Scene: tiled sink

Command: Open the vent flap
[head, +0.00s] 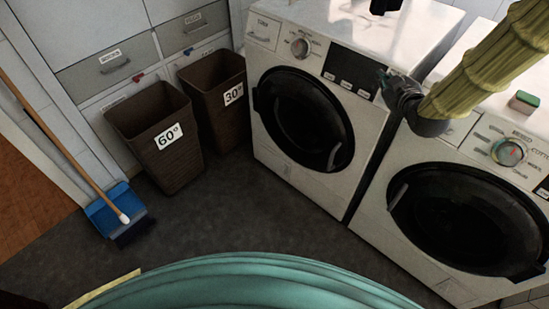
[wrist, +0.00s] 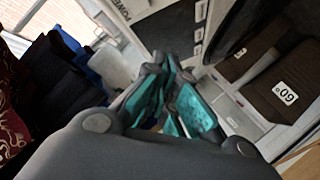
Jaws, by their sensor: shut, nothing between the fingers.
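I cannot pick out a vent flap with certainty in either view. The left white washing machine (head: 335,190) has a dark round door (head: 303,118), which is shut, and a faint panel low on its front. My gripper (head: 384,80) is in front of the upper right of this machine, beside its dark display (head: 349,72). In the wrist view my gripper (wrist: 170,85) shows its dark fingers with teal pads close together and nothing between them. I cannot tell whether it touches the machine.
A second washing machine (head: 380,228) stands at right, with a sponge (head: 524,101) on top. Two brown baskets, marked 60° (head: 160,160) and 30° (head: 210,100), stand at left before drawers (head: 110,65). A blue dustpan (head: 110,210) lies by a broom. The dark floor between is clear.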

